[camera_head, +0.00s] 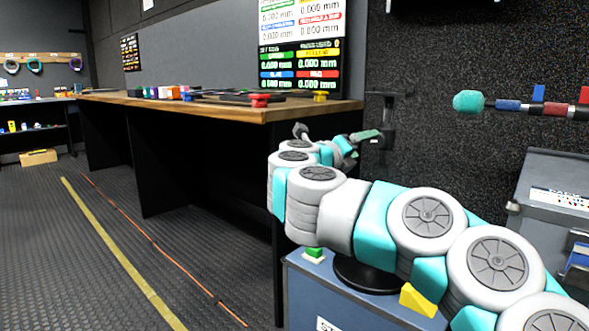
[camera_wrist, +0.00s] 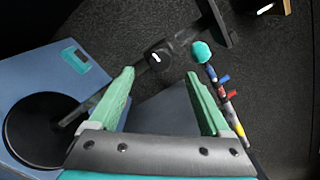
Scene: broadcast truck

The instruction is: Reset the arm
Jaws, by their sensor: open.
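My arm reaches across the head view from the lower right, bent over a blue-grey cabinet (camera_head: 345,305). My gripper (camera_head: 362,143) is beside the desk's right end, small and partly hidden by my own arm links. In the wrist view my gripper (camera_wrist: 160,75) shows two green fingers spread wide apart, with nothing held between them. Beyond the fingertips is a black stand with a round knob (camera_wrist: 158,58), apart from or near the fingers; I cannot tell the exact gap.
A wooden desk (camera_head: 190,106) with small coloured items stands at left centre. A teal-tipped rod (camera_head: 470,101) runs along the right wall, and its teal tip also shows in the wrist view (camera_wrist: 202,51). A grey case (camera_head: 555,190) is at right.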

